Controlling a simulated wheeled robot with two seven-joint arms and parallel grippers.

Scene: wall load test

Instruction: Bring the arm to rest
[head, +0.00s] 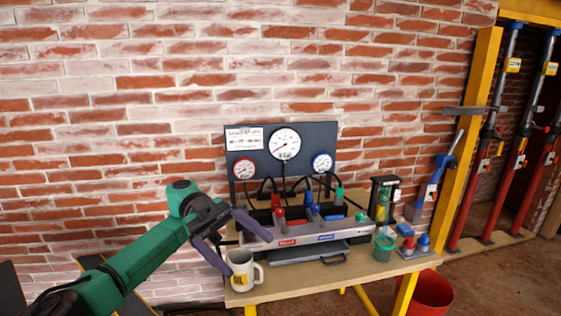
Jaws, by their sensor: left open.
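My left arm (135,268) is green and comes in from the lower left. Its gripper (248,248) has two purple fingers spread apart, with nothing between them that I can make out. It hangs at the left end of the wooden table (310,283), in front of the test bench and just above a white mug (242,268). One finger overlaps the bench's front edge in the picture; I cannot tell whether it touches. My right gripper is not in the picture.
A dark gauge panel (254,184) with three round dials stands behind red and blue valves. A green cup (384,246) and a blue hand pump (428,192) are at the right. A red bucket (432,293) stands on the floor. The brick wall is close behind.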

